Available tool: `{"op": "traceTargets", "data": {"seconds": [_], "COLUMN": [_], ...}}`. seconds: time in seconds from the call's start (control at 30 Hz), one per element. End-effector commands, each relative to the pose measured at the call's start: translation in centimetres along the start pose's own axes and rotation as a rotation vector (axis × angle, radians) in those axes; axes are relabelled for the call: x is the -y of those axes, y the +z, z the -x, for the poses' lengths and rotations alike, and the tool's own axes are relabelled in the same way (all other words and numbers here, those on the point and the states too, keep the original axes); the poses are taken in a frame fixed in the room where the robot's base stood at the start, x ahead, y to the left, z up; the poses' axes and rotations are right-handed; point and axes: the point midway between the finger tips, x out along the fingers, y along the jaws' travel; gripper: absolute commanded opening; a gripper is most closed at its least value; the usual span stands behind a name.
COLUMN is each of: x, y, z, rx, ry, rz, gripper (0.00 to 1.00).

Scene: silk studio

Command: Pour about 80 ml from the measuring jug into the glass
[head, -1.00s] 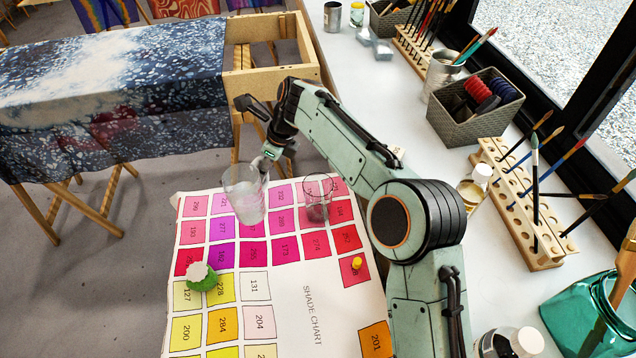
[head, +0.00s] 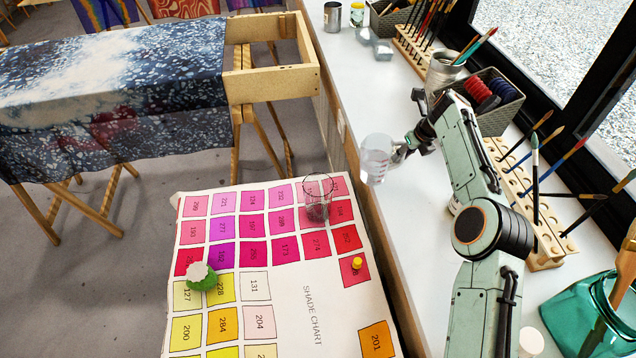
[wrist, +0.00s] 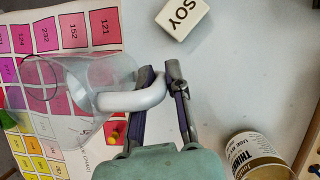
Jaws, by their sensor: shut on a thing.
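The clear measuring jug (head: 376,158) is held up above the right side of the shade chart and the white table. My gripper (head: 402,150) is shut on its handle. In the wrist view my gripper (wrist: 160,72) has the white handle between its fingers, and the clear jug body (wrist: 88,88) is to the left. I cannot tell how much liquid is in it. The drinking glass (head: 318,200) stands upright at the chart's far end, left of and lower than the jug. Its base area looks tinted by the chart's pink squares.
The shade chart (head: 285,290) carries a green-and-white lump (head: 201,277) and a yellow knob (head: 356,263). A white block marked SOY (wrist: 184,15) and a thinner jar (wrist: 258,160) are near the gripper. Brush racks (head: 525,190) and a basket (head: 500,118) stand right, by the window.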

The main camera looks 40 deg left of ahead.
Motion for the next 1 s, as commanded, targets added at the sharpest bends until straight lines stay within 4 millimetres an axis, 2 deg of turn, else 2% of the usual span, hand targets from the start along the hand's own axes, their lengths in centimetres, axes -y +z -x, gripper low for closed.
{"op": "traceTargets", "data": {"seconds": [0.13,0.37,0.67,0.9,1.0], "x": [0.9,1.0,0.4,-0.3,-0.9], "y": [-0.5,-0.5,-0.3,-0.1,0.4], "z": [0.3,0.3,0.4,0.7,1.4], "rx": [0.002,0.002,-0.004,-0.025,-0.036], "ry": [-0.006,-0.005,-0.074,-0.193,-0.255], "rz": [-0.017,-0.018,0.007,0.056,0.082], "gripper": [0.00,0.00,0.00,0.00,0.00]}}
